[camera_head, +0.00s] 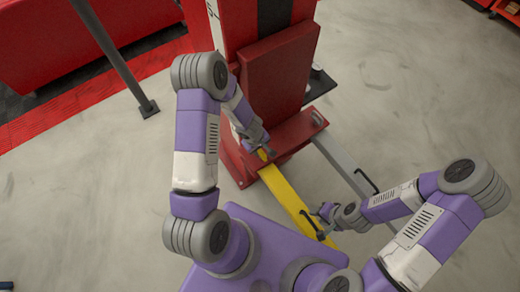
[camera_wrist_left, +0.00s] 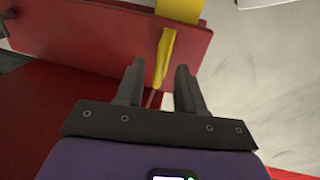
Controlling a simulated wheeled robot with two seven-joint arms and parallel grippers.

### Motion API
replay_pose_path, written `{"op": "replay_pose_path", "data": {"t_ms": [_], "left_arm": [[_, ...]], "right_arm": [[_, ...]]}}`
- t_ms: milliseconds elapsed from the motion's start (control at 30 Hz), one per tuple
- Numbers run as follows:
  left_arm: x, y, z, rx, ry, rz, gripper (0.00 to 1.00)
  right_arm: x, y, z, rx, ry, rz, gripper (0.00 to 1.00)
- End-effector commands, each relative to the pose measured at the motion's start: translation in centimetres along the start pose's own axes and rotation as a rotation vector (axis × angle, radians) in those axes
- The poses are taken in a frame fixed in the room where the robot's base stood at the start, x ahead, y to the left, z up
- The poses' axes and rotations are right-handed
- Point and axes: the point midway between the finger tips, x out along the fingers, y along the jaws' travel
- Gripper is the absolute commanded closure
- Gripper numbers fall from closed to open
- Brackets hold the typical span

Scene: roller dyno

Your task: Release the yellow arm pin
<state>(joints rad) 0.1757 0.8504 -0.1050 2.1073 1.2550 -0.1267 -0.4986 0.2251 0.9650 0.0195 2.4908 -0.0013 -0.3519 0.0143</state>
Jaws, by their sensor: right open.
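The yellow arm pin (camera_wrist_left: 165,52) stands out from the red carriage of the lift post. A small part of it shows in the head view (camera_head: 263,155) beside my left gripper (camera_head: 264,147). In the left wrist view my left gripper (camera_wrist_left: 159,82) is open. The pin's narrow end appears in the gap between its fingers; I cannot tell whether either finger touches it. The yellow lift arm (camera_head: 285,193) runs from the carriage toward the lower right. My right gripper (camera_head: 321,222) is open near the far end of that arm, by a dark handle.
The red lift post (camera_head: 275,80) rises behind my left gripper. A grey lift arm (camera_head: 340,160) with a black handle lies right of the yellow one. A dark pole (camera_head: 110,50) stands at the left. Concrete floor on the right is clear.

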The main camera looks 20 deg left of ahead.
Motion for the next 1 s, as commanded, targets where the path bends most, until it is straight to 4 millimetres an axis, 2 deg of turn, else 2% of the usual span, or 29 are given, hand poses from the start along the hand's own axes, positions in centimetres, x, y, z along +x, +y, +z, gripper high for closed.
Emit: {"op": "replay_pose_path", "data": {"t_ms": [300,500,567,1000], "left_arm": [[0.23,0.07,0.03,0.001,0.0,0.001,0.62],[0.23,0.06,0.02,0.001,0.0,0.001,0.93],[0.23,0.06,0.02,0.001,0.0,0.001,1.0],[0.22,0.06,0.01,0.001,0.0,0.001,1.0]], "right_arm": [[0.08,0.01,-0.04,-0.001,0.001,0.0,0.57],[0.08,0.01,-0.04,-0.001,0.001,0.0,0.57],[0.08,0.01,-0.04,-0.001,0.001,0.0,0.57],[0.08,0.02,-0.04,0.0,0.001,0.0,0.57]]}}
